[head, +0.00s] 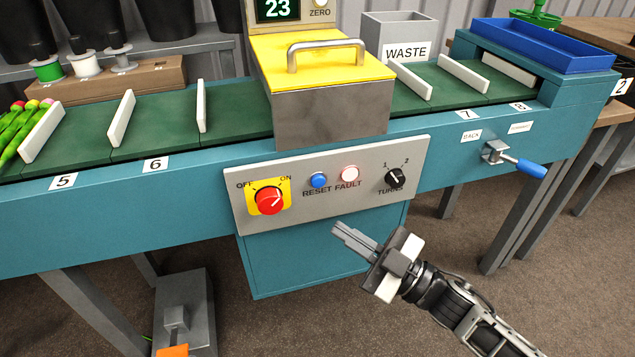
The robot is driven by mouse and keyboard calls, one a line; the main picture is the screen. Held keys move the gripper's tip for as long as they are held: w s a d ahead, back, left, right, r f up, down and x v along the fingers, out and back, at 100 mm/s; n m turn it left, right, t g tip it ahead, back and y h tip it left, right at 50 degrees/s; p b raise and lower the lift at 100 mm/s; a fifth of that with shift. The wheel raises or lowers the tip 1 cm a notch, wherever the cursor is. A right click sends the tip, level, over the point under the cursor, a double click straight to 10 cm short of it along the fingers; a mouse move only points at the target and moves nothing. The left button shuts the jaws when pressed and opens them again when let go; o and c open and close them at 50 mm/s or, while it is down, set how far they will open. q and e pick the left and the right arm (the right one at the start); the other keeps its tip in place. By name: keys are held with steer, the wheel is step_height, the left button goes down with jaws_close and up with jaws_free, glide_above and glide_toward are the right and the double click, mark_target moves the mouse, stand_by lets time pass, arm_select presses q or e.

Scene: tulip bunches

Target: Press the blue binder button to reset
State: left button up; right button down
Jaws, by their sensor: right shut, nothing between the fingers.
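The blue reset button (319,180) sits on the grey control panel (410,158) on the front of the teal machine, above the word RESET. To its right is a pale, pinkish fault lamp (350,173). To its left is a red rotary switch (269,200) on a yellow plate marked OFF and ON. My right gripper (342,237) is shut and empty. It is in front of the machine, below and slightly right of the button, apart from it in the picture, with its fingers pointing up and left. My left gripper is not in view.
A black TURNS knob (396,178) is at the panel's right. A blue-handled lever (530,168) sticks out further right. Above the panel is a yellow cover (310,60) with a metal handle. Green belt slots with white dividers run along the top, with tulips (22,125) at far left.

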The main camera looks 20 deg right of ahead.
mark_target(319, 182)
arm_select(q)
steer(key=b, duration=0.1)
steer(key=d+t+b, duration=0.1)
steer(key=b, duration=0.1)
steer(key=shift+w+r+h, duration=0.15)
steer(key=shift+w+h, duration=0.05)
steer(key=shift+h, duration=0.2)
arm_select(e)
steer(key=w, duration=0.9)
steer(key=shift+a, duration=0.15)
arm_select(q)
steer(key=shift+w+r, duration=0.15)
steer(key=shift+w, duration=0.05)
arm_select(e)
steer(key=shift+s, duration=0.1)
steer(key=shift+w, duration=0.2)
stand_by(0.8)
steer(key=shift+w, duration=0.25)
